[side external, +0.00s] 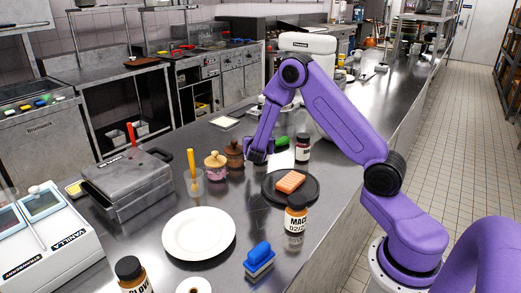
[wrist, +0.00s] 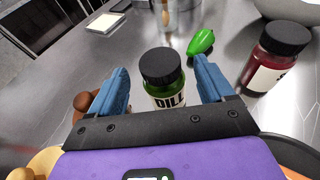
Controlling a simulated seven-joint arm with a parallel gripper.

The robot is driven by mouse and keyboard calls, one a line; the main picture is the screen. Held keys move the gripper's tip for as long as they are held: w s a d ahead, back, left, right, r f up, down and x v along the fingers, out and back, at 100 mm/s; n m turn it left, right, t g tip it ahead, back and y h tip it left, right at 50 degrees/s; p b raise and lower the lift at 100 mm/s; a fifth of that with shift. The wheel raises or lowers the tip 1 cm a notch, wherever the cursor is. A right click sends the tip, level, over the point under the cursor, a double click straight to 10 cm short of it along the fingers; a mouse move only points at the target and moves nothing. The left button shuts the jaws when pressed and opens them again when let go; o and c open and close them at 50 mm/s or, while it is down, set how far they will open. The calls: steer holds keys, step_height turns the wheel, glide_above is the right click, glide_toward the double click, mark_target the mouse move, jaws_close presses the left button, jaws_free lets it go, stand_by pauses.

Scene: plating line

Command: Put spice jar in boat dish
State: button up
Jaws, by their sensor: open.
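In the wrist view a green spice jar (wrist: 165,88) with a black lid and a label reading DILL stands between the two blue fingers of my gripper (wrist: 162,82). The fingers are apart, with a visible gap on each side of the jar. In the side view my gripper (side external: 258,152) is low over the steel counter, and I cannot make out the dill jar there. I cannot make out any boat-shaped dish.
A green pepper (wrist: 201,42) lies beyond the jar. A black round plate (side external: 270,196) with an orange block is in front. A white plate (side external: 199,234) and blue brush (side external: 259,257) are nearer.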

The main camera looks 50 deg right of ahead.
steer(key=shift+x, duration=2.7)
steer(key=shift+f, duration=0.2)
steer(key=shift+s, duration=0.1)
steer(key=c, duration=1.3)
steer(key=shift+c, duration=0.2)
steer(key=shift+r, duration=0.2)
